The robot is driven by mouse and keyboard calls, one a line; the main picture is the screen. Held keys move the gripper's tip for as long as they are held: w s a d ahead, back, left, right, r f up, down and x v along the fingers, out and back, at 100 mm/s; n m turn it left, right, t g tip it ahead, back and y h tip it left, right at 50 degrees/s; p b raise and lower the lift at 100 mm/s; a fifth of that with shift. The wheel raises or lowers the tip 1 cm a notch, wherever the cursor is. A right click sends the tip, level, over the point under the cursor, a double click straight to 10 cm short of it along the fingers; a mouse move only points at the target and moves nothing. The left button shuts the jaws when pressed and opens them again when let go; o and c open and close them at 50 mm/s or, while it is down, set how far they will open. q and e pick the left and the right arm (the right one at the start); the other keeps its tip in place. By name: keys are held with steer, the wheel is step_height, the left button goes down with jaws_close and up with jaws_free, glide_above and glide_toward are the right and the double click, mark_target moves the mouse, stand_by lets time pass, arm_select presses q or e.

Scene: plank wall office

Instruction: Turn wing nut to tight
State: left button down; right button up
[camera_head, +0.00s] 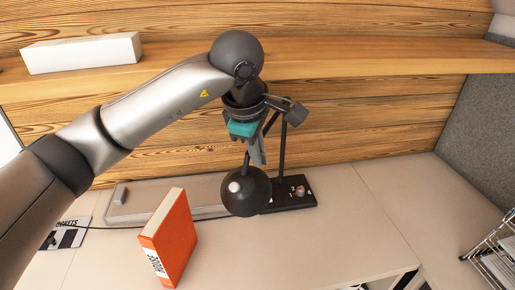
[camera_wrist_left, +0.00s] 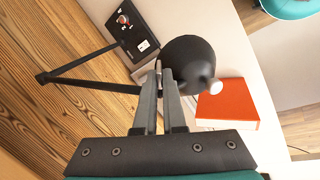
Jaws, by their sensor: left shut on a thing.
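A black desk lamp stands on the desk by the plank wall. Its round head (camera_head: 246,191) hangs at the end of thin arms (camera_head: 282,150) above a flat black base (camera_head: 289,196). My left gripper (camera_head: 258,161) reaches down from above, just over the lamp head. In the left wrist view my left gripper (camera_wrist_left: 166,76) has its fingers close together beside the lamp head (camera_wrist_left: 187,64). A small pale metal piece, apparently the wing nut (camera_wrist_left: 158,66), shows at the fingertips, mostly hidden by them. Its turned angle cannot be told. My right gripper is out of view.
An orange book (camera_head: 172,238) stands in front of the lamp, left of centre. A long beige case (camera_head: 165,199) lies behind it. A white box (camera_head: 82,53) sits on the wooden shelf (camera_head: 390,56). A wire basket (camera_head: 492,252) is at the right. The desk right of the lamp is clear.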

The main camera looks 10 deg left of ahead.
arm_select(q)
steer(key=g+p, duration=0.3)
steer(key=shift+w+r+y+p, duration=0.25)
steer(key=shift+w+y+p, duration=0.05)
steer(key=shift+y+p, duration=0.1)
steer(key=shift+w+d+f+g+y+p, duration=0.1)
steer(key=shift+g+y+p, duration=0.05)
steer(key=shift+g+p, duration=0.45)
steer(key=shift+w+d+g+y+p, duration=0.15)
steer(key=shift+g+p, duration=0.2)
steer(key=shift+g, duration=0.35)
steer(key=shift+s+a+f+g, duration=0.1)
steer(key=shift+a+g, duration=0.05)
steer(key=shift+g, duration=0.15)
steer(key=c, duration=1)
jaws_free()
steer(key=p+v, duration=0.3)
steer(key=v, duration=1.2)
